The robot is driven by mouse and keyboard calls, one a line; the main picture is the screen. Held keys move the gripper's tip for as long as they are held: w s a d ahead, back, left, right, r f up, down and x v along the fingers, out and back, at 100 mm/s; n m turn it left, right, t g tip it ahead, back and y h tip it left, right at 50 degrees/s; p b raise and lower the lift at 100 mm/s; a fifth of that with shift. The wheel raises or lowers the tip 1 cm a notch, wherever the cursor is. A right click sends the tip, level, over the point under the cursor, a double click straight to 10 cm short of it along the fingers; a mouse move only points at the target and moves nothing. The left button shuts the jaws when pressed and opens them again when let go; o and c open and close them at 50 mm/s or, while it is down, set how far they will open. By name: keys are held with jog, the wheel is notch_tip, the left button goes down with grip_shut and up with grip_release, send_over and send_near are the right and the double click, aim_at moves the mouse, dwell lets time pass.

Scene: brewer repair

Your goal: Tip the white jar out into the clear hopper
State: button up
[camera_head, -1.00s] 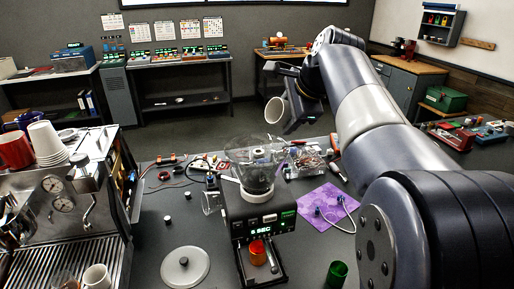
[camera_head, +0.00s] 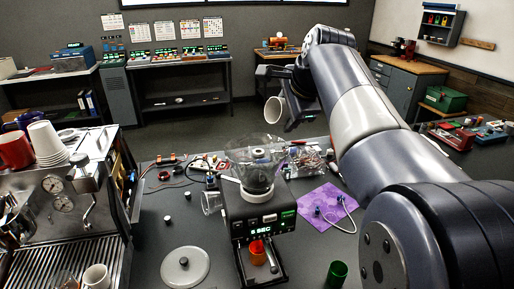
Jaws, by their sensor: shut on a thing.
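The white jar (camera_head: 273,110) is in my gripper (camera_head: 286,108), above and a little right of the hopper. It is tilted well over, with its mouth turned to the left. My gripper is shut on it; the fingertips are partly hidden behind the jar and arm. The clear hopper (camera_head: 256,176) is open at the top and sits on the black grinder (camera_head: 262,218). A small pale thing shows inside it. I cannot see what the jar holds.
A round lid (camera_head: 185,267) lies at the front left of the table. A green cup (camera_head: 337,273) and a purple mat (camera_head: 327,206) are to the right. An espresso machine (camera_head: 60,215) fills the left.

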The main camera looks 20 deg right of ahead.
aim_at(275, 118)
jog(key=shift+a+f+b, duration=0.1)
jog(key=shift+a+b, duration=0.15)
jog(key=shift+b, duration=0.05)
jog(key=shift+s+a+f+n+t+h+b, duration=0.15)
jog(key=shift+a+n+h+b, duration=0.05)
jog(key=shift+a+h+b, duration=0.2)
jog(key=shift+s+a+f+n+t+h+b, duration=0.1)
jog(key=shift+a+n+t+h+b, duration=0.1)
jog(key=shift+a+h+b, duration=0.15)
jog(key=shift+r+n+t+h+b, duration=0.25)
jog(key=shift+r+n+h+b, duration=0.1)
jog(key=shift+h+b, duration=0.25)
dwell(0.7)
jog(key=shift+s+a+f+n+t+h+b, duration=0.15)
jog(key=shift+a+f+n+t+h+b, duration=0.35)
jog(key=shift+b, duration=1)
jog(key=shift+a+r+h+b, duration=0.1)
jog(key=shift+r+h+b, duration=0.2)
jog(key=shift+h+b, duration=0.7)
jog(key=shift+s+a+r+n+t+h+b, duration=0.2)
jog(key=shift+a+n+t+h+b, duration=0.35)
jog(key=shift+b, duration=1.15)
jog(key=shift+s+a+r+n+t+h+b, duration=0.1)
jog(key=shift+a+r+n+t+h+b, duration=0.35)
jog(key=shift+b, duration=1.25)
